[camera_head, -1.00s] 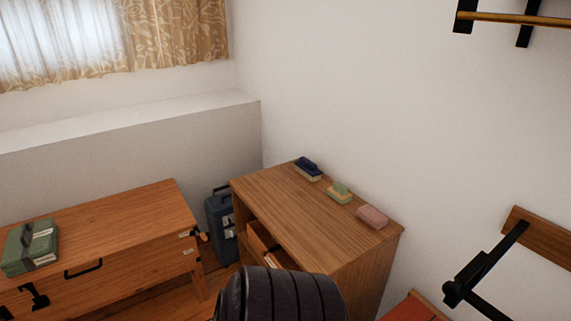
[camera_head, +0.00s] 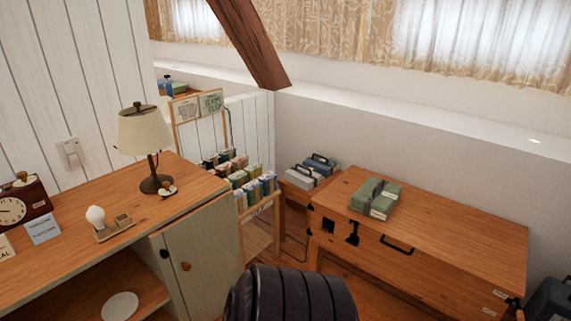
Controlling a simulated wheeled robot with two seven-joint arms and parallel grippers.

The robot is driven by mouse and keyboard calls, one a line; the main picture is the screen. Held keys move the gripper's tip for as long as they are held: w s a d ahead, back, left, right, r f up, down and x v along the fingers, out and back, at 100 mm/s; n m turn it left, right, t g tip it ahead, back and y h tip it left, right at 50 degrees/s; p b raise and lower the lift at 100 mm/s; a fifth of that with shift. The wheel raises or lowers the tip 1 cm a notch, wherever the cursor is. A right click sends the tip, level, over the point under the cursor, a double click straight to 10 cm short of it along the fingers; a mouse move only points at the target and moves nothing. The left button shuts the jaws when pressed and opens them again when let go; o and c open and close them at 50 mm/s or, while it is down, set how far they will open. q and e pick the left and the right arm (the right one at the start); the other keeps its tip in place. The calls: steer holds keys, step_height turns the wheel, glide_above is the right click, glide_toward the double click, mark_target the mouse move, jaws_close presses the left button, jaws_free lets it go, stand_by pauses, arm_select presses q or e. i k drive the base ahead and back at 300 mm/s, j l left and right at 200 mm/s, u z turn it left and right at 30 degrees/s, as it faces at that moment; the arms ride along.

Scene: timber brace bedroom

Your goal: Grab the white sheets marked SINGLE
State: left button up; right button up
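I cannot make out any white sheets marked SINGLE. A green strapped bundle (camera_head: 376,196) with a pale label lies on the wooden chest (camera_head: 470,238); its writing is too small to read. A pale grey bundle (camera_head: 303,178) with a dark handle sits just behind the chest's left end, beside a blue one (camera_head: 320,164). No marking is legible on either. Neither of my grippers is in view.
A wooden rack (camera_head: 244,240) holds several coloured packets. At left, a wooden cabinet (camera_head: 90,258) bears a lamp (camera_head: 150,135), a clock (camera_head: 20,206) and cards. A slanted timber brace (camera_head: 250,45) crosses the back. Bare floor shows between rack and chest.

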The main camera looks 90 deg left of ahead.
mark_target(303, 177)
steer(key=i+j+u, duration=0.1)
steer(key=u, duration=0.35)
steer(key=i+u, duration=0.1)
steer(key=u, duration=0.35)
steer(key=i+u, duration=0.1)
steer(key=u, duration=0.35)
steer(key=i+u, duration=0.1)
steer(key=u, duration=0.35)
steer(key=i+u, duration=0.1)
steer(key=u, duration=0.35)
